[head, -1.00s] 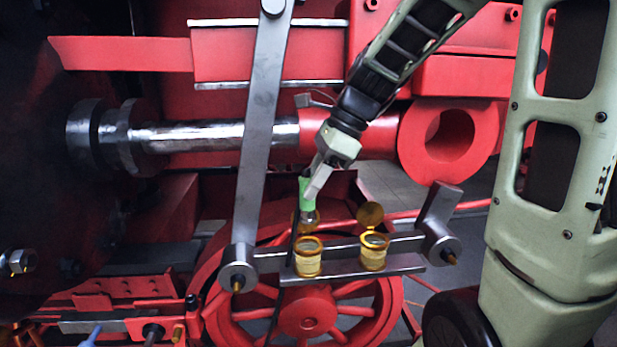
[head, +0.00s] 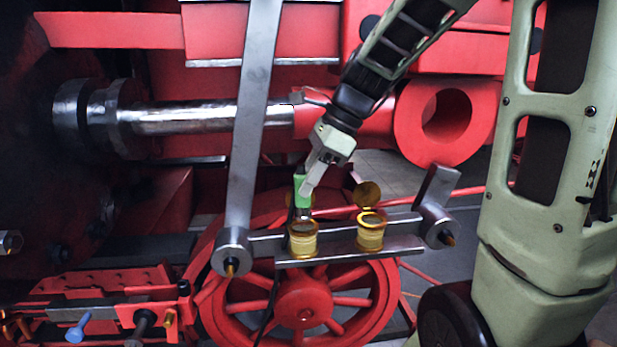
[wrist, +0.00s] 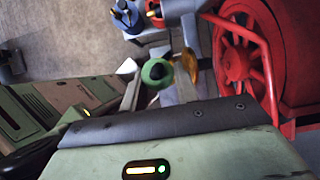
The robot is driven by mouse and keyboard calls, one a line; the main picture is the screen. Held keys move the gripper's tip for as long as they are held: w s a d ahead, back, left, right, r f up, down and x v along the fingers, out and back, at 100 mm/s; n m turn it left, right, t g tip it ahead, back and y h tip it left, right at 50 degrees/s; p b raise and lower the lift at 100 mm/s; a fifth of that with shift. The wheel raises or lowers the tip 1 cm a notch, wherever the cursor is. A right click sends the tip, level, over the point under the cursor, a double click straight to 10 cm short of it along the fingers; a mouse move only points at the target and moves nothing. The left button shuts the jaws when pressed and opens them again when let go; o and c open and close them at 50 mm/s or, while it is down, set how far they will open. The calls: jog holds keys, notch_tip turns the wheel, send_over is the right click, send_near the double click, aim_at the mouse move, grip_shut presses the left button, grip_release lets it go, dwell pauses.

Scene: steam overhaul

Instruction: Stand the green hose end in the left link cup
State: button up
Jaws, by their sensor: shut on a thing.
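The green hose end (head: 302,190) is held upright in my gripper (head: 306,187), which is shut on it. In the wrist view the hose end (wrist: 157,72) shows as a green ring with a dark centre, beside a gold lid (wrist: 188,65). The cup's mouth is hidden there.
A similar right cup (head: 370,236) with its gold lid (head: 367,194) raised stands on the same steel link bar (head: 335,257). A steel lever (head: 252,130) rises at the left. A red wheel (head: 305,293) is behind. A thin dark hose hangs left of the left cup.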

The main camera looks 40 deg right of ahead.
aim_at(309, 206)
jog(key=shift+f+b, duration=0.3)
jog(key=shift+f, duration=0.2)
jog(key=shift+f+b, duration=1.35)
jog(key=shift+f, duration=0.75)
jog(key=o, duration=1.2)
jog(key=b+v, duration=0.3)
jog(key=v, duration=1.4)
jog(key=shift+r, duration=0.15)
